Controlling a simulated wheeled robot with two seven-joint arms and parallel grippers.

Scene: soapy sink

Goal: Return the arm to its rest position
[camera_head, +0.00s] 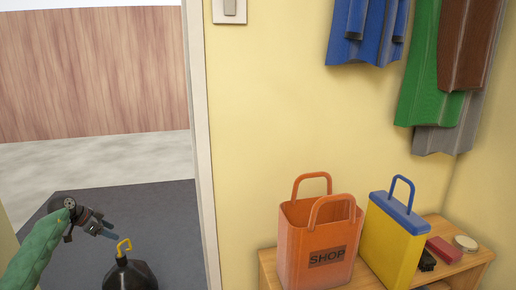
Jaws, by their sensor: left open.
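My left arm comes in from the lower left with a green forearm. My left gripper (114,232), dark with grey-blue fingers, is open and appears empty. It is pointed right and slightly down, in front of the doorway. The bottle's lower part is cut off by the frame edge. I cannot tell how far the fingers are from the hook, but a small gap shows. My right gripper is not in view.
A wooden bench (467,262) at lower right holds an orange SHOP bag (303,240), a yellow and blue container (389,241), a red block (444,249) and small items. Blue (355,40), green (425,100) and other garments hang above. A white door frame (200,130) borders the doorway.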

